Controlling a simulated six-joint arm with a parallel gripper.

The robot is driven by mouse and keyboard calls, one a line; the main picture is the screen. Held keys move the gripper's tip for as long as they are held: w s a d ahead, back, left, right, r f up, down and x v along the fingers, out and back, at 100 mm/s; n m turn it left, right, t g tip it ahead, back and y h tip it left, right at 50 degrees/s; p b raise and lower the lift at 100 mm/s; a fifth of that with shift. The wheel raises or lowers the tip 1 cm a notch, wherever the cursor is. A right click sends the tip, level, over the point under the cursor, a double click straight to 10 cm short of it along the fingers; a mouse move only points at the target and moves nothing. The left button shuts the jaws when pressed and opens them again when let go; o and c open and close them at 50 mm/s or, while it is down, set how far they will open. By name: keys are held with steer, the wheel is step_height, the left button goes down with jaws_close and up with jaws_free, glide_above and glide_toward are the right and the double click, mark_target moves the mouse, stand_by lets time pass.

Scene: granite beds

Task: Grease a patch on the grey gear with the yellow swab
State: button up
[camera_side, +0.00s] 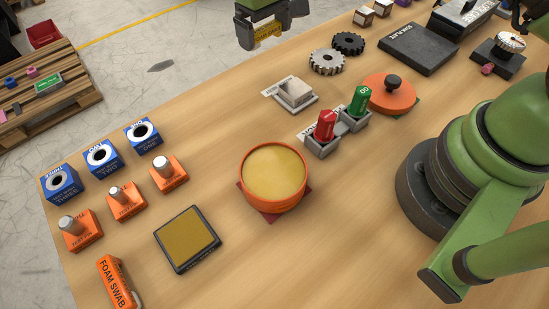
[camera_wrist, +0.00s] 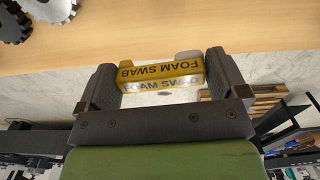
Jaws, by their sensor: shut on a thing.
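The yellow swab (camera_side: 267,33) is a block lettered FOAM SWAB; it also shows in the wrist view (camera_wrist: 160,75). My gripper (camera_side: 262,36) is shut on it, with one finger on each end. It holds the swab in the air at the top of the side view, left of and apart from the gears. The grey gear (camera_side: 327,61) lies flat on the wooden table. A black gear (camera_side: 349,43) lies just behind it. In the wrist view the grey gear (camera_wrist: 48,8) and black gear (camera_wrist: 13,24) are cut off at the upper left.
An orange bowl of yellow grease (camera_side: 273,173) stands mid-table, with a flat yellow pad (camera_side: 187,239) nearer. An orange lid (camera_side: 390,94), red and green plugs in grey holders and a grey block (camera_side: 294,95) stand near the gears. An orange foam swab (camera_side: 116,283) lies at front left.

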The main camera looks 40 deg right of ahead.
steer(key=s+a+r+n, duration=0.2)
steer(key=s+a+n, duration=0.2)
steer(key=s+a, duration=0.5)
steer(key=n, duration=0.5)
glide_toward(277, 155)
steer(key=shift+s+f, duration=0.1)
steer(key=shift+f, duration=2.6)
steer(key=shift+f, duration=0.7)
step_height(277, 155, up, 7)
